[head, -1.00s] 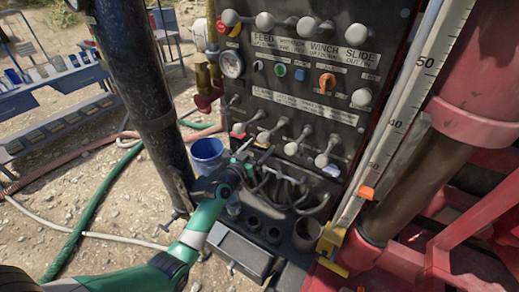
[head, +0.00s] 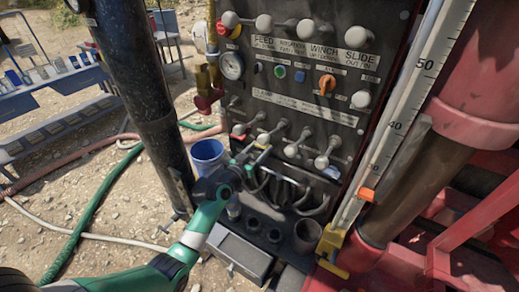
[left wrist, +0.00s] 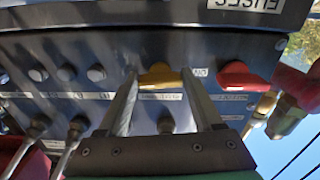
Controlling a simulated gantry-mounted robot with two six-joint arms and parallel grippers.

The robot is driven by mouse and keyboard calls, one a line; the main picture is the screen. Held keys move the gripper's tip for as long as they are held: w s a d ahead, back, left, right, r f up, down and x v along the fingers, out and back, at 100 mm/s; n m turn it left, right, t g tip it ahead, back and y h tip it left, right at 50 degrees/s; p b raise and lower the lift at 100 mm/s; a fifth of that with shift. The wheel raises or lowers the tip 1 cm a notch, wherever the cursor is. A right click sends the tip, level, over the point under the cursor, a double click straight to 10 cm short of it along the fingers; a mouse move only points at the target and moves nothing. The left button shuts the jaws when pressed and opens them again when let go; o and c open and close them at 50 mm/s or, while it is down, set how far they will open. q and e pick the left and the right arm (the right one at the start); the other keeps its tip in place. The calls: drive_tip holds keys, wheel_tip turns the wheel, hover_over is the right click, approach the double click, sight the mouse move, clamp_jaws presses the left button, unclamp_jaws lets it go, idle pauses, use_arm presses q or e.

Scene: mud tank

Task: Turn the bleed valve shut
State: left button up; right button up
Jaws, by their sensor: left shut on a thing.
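A yellow valve handle (left wrist: 159,75) sits low on the dark control panel, seen between my left gripper's two fingers in the left wrist view. My left gripper (head: 254,154) reaches up to the panel's lower edge. In the left wrist view, its fingers (left wrist: 160,88) close on the sides of the yellow handle. A red handle (left wrist: 247,76) is beside it, outside the fingers. I cannot read which label marks the bleed valve. My right gripper is not in view.
A row of levers (head: 306,133) stands close above and right of my left gripper. Hoses and round holders (head: 307,233) lie below. A black post (head: 148,110) is at left, with a blue bucket (head: 207,158) behind. A red pipe and brass fitting (left wrist: 285,117) flank the wrist.

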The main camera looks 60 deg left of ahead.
use_arm(q)
drive_tip(key=n, duration=0.3)
drive_tip(key=shift+d+n+p, duration=0.1)
drive_tip(key=shift+n+p, duration=0.25)
drive_tip(key=shift+n, duration=0.05)
drive_tip(key=n+p, duration=0.1)
drive_tip(key=n, duration=0.3)
drive_tip(key=shift+w+r, duration=0.1)
drive_tip(key=n+p, duration=0.1)
drive_tip(key=n, duration=0.4)
drive_tip(key=shift+r, duration=0.1)
drive_tip(key=shift+n+p, duration=0.3)
drive_tip(key=shift+n, duration=1.6)
drive_tip(key=o, duration=1.4)
drive_tip(key=shift+c, duration=0.2)
drive_tip(key=shift+d, duration=0.1)
